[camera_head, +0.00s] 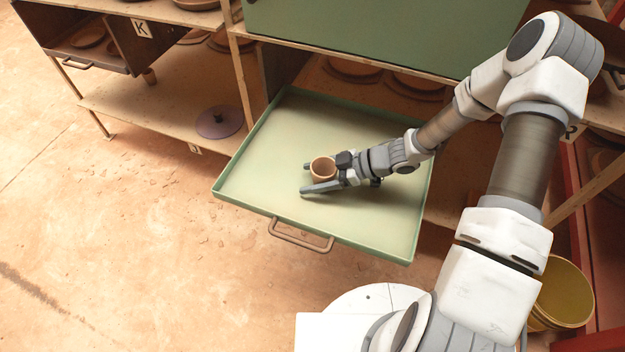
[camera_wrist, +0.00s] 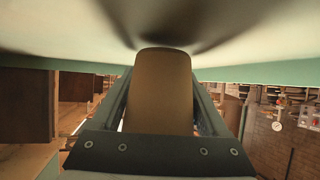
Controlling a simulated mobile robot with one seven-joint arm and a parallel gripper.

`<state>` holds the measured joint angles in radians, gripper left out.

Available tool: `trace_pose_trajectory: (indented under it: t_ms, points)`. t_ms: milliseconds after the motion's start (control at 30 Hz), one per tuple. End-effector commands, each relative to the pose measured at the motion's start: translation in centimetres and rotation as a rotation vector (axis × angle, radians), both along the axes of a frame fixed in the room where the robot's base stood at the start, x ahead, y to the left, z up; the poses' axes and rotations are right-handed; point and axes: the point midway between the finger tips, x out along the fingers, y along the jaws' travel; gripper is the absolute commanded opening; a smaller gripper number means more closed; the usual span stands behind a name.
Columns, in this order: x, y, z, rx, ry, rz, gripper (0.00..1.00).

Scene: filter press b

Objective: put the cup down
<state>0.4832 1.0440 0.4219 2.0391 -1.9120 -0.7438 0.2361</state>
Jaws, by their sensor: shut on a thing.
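The small tan cup (camera_head: 322,167) stands upright over the pale green drawer tray (camera_head: 262,150), near its middle. It also shows large in the wrist view (camera_wrist: 160,95). My gripper (camera_head: 308,179) is shut on the cup, with one finger on each side of it. In the wrist view the tray surface (camera_wrist: 60,25) comes right up to the cup's end, and dark shadows meet there. The cup is touching the tray or very close to it; I cannot tell which. The inside of the cup is partly in shade.
The pulled-out tray has a raised rim and a brown handle (camera_head: 300,235) at its front. Bare tray surface lies around the cup. A purple disc (camera_head: 219,122) lies on a wooden shelf to the left. A yellow bucket (camera_head: 563,293) stands at the lower right.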

Motion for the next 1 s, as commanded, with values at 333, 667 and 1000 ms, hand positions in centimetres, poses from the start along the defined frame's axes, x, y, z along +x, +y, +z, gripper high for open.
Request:
trace_pose_trajectory:
  t_ms: [333, 667, 1000]
  points:
    - [0.0, 0.0, -0.8, 0.001, -0.001, 0.0, 0.08]
    - [0.0, 0.0, -1.0, 0.001, 0.0, 0.0, 1.0]
    - [0.0, -1.4, 0.4, 0.0, -0.003, -0.002, 1.0]
